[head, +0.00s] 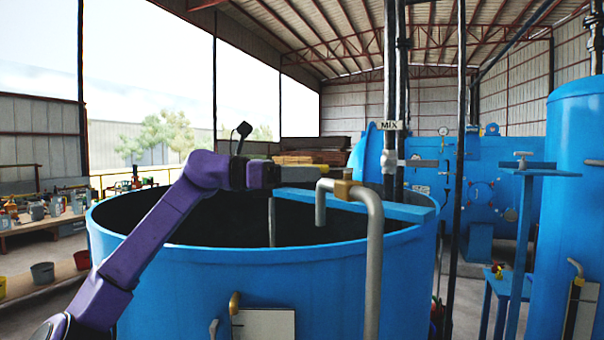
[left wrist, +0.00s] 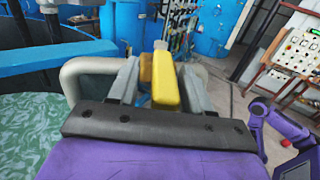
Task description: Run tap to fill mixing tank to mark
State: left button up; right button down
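The large blue mixing tank (head: 270,290) stands open in front of me. Greenish rippled water (left wrist: 35,125) shows inside it in the left wrist view; the fill mark cannot be made out. The tap is a bent grey pipe (head: 374,250) hooked over the rim, with a brass-yellow valve (head: 342,188) on top. My left gripper (head: 276,175) is over the tank, left of the valve. In the left wrist view its grey fingers (left wrist: 158,88) stand apart, and the yellow valve (left wrist: 166,80) appears between them, without a clear grip. My right gripper is not seen.
A blue beam (head: 400,205) crosses the tank top. A blue vessel (head: 570,190) is at the right, and benches with pots (head: 42,273) at the left. A button panel (left wrist: 300,50) shows in the left wrist view.

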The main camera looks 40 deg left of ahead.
pick_arm(q)
jog(key=shift+s+a+f, duration=0.1)
jog(key=shift+s+a, duration=0.05)
jog(key=shift+a, duration=0.05)
jog(key=b+v, duration=0.3)
jog(key=v, duration=0.7)
